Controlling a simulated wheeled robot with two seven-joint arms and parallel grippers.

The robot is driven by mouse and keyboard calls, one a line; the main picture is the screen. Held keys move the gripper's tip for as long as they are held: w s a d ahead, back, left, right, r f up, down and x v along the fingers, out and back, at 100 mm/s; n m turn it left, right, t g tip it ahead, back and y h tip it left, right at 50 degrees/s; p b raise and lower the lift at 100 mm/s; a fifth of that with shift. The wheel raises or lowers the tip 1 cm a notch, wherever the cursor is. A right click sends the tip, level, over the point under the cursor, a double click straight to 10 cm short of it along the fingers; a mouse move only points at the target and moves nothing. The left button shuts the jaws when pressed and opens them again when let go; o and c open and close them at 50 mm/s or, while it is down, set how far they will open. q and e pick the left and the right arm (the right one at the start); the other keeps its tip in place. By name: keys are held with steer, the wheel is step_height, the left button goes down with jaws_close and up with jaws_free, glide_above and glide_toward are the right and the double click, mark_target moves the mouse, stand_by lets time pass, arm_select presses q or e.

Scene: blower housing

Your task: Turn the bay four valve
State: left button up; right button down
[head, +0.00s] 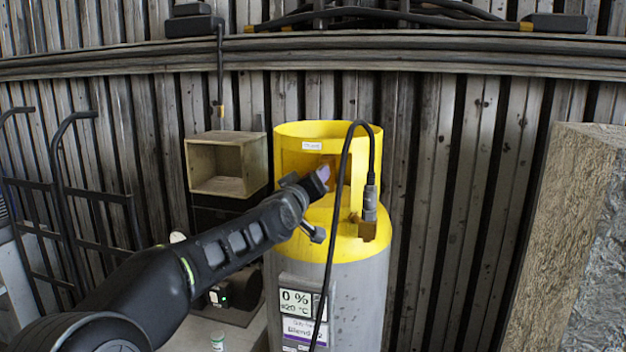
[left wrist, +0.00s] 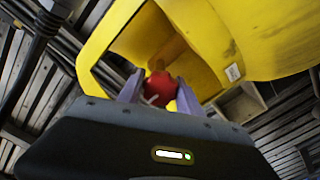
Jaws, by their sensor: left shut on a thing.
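A grey gas cylinder (head: 350,285) with a yellow top and collar (head: 290,150) stands upright against the wall. In the left wrist view, a red valve knob (left wrist: 160,88) sits in the opening of the yellow collar (left wrist: 215,45). My left gripper (left wrist: 158,92) is shut on this red knob, with a purple finger on each side of it. In the head view my left gripper (head: 322,176) reaches the collar opening, and it hides the knob there. My right gripper is in neither view.
A black hose (head: 345,165) with a brass fitting (head: 368,229) hangs over the collar, right of my gripper. A display (head: 297,302) on the cylinder reads 0 %. A wooden box (head: 225,165) and a hand truck (head: 65,190) are left; a large block (head: 560,220) is right.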

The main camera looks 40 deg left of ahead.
arm_select(q)
steer(key=shift+f, duration=0.15)
steer(key=o, duration=1.4)
steer(key=shift+c, duration=0.2)
steer(key=shift+s, duration=0.15)
steer(key=b+v, duration=0.1)
steer(key=v, duration=0.6)
steer(key=shift+s+d, duration=0.2)
steer(key=shift+s, duration=0.05)
